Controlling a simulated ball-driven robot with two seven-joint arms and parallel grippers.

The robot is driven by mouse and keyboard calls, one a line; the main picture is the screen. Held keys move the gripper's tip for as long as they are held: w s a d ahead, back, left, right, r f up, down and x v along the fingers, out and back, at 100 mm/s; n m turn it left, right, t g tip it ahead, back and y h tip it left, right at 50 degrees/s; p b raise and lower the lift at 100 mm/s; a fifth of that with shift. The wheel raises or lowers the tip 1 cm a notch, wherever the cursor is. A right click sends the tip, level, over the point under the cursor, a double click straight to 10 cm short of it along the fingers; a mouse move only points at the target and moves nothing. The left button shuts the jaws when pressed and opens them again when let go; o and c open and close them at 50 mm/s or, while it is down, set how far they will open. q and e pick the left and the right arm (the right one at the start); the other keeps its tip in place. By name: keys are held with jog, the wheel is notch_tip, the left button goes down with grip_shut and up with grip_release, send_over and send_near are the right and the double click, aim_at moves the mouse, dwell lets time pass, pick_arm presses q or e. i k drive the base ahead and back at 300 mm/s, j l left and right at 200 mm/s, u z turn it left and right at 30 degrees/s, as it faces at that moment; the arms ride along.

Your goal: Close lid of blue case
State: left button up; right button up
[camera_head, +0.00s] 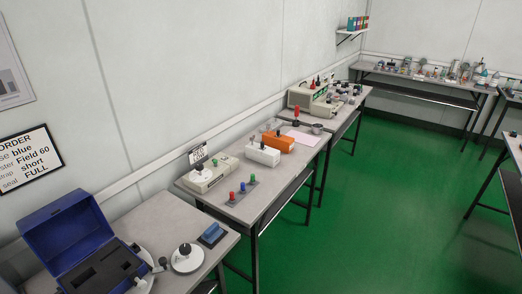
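The blue case (82,262) sits at the lower left on the nearest grey table. Its lid (66,232) stands open, tilted back toward the wall. The dark inside of the case (98,268) shows cut-out recesses, and I see no tester in them. The front of the case is cut off by the bottom edge of the picture.
Right of the case are a white disc with a dark knob (187,259), small grey and white parts (158,266), and a blue block (212,233). An order sign (30,158) hangs on the wall. More equipment tables stand beyond; the green floor (370,220) is clear.

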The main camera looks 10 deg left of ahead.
aim_at(61, 233)
jog(key=u, duration=2.35)
